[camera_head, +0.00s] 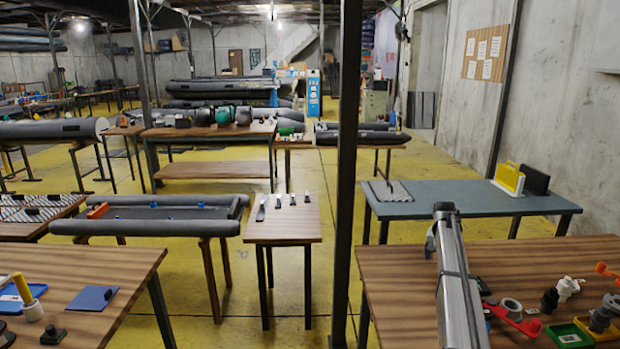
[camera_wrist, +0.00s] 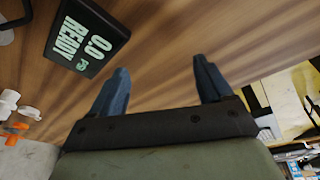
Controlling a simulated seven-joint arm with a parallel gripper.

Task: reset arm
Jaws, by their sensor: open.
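My gripper (camera_wrist: 161,66) shows in the wrist view with two blue fingers spread apart and nothing between them. Wood-grain surface fills the view behind the fingers. A black device (camera_wrist: 88,38) with a lit "0.0 READY" display lies to the left of the fingers, apart from them.
Red (camera_head: 515,320), white (camera_head: 567,287), black (camera_head: 549,300) and orange parts crowd the right table's right side. A blue-grey table (camera_head: 440,197) stands behind it. A dark post (camera_head: 346,170) rises left of my arm. Yellow floor lies between tables.

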